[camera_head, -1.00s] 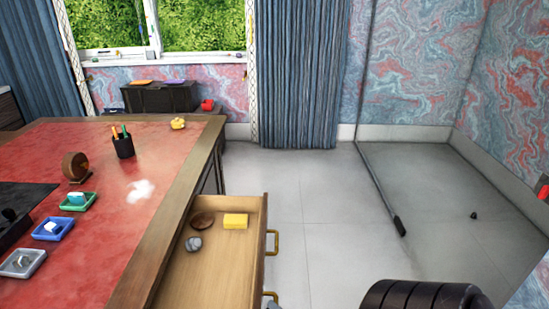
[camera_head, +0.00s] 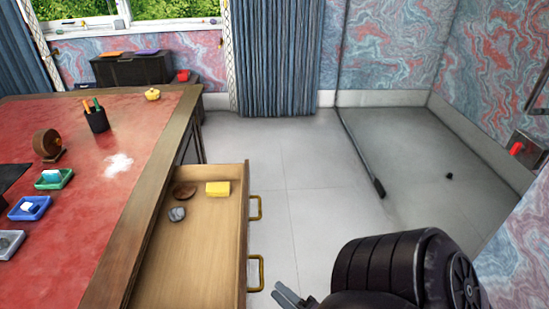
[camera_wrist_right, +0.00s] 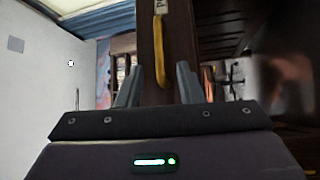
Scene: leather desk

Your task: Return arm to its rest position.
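My right arm (camera_head: 400,270) comes in at the bottom right of the head view, a black jointed arm. The fingers of my right gripper (camera_head: 289,297) show at the bottom edge, just right of the drawer's lower handle. In the right wrist view the two grey fingers of the right gripper (camera_wrist_right: 157,82) stand apart with nothing held between them. A brass handle (camera_wrist_right: 160,50) on a dark wooden front lies beyond the fingertips; whether they touch it is unclear, but a gap seems to show. My left gripper is out of view.
The open drawer (camera_head: 185,270) juts from the red leather desk (camera_head: 75,235), with a yellow block (camera_head: 217,188), a grey stone (camera_head: 177,214) and a brown round dish (camera_head: 185,190) inside. Free floor (camera_head: 300,190) lies right of it.

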